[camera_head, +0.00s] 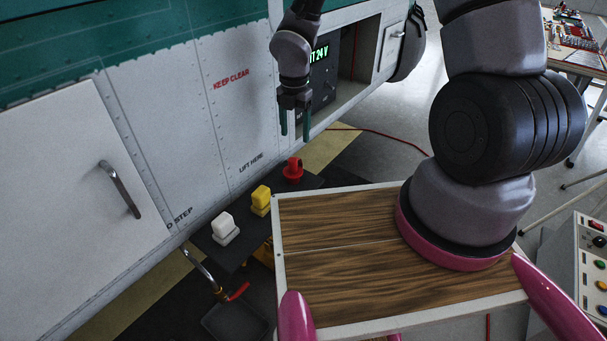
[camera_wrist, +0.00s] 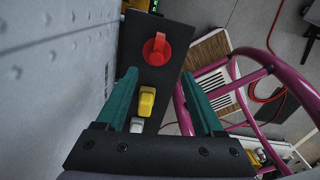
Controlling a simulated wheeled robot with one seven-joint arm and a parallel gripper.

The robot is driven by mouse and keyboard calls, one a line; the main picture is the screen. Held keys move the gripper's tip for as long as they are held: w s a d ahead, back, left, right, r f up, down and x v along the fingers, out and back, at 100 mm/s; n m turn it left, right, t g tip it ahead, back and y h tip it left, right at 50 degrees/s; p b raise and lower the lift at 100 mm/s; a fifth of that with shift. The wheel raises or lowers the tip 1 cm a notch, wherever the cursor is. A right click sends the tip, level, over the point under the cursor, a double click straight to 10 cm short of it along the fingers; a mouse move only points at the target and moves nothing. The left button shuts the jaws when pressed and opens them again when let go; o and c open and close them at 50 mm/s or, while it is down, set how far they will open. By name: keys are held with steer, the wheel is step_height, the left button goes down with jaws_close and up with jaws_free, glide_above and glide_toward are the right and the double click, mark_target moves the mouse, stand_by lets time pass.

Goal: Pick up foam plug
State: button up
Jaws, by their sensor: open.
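Three small pieces stand in a row on a dark shelf (camera_head: 233,253): a white block (camera_head: 224,228), a yellow block (camera_head: 260,200) and a red round piece with a ring-like top (camera_head: 293,168). I cannot tell for sure which is the foam plug. My gripper (camera_head: 295,128) is open and empty, pointing down above the red piece's end of the row. In the wrist view, my gripper's green fingers (camera_wrist: 159,78) are spread. The red piece (camera_wrist: 157,48) shows beyond the fingertips, the yellow block (camera_wrist: 146,100) between the fingers, and the white block (camera_wrist: 137,125) nearest the palm.
The white and green helicopter side (camera_head: 190,110) rises close to the left of the shelf, with a door handle (camera_head: 120,189). An open bay with a lit display (camera_head: 320,53) is behind my gripper. A red cable (camera_head: 385,136) lies on the floor.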

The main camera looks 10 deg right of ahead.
mark_target(293, 160)
step_height(293, 160, down, 6)
steer(key=shift+r, duration=0.2)
steer(key=shift+s+a+f, duration=0.1)
steer(key=shift+a+f, duration=0.15)
steer(key=shift+f, duration=1.1)
steer(key=shift+a+f, duration=0.2)
steer(key=shift+f, duration=1.15)
jaws_close()
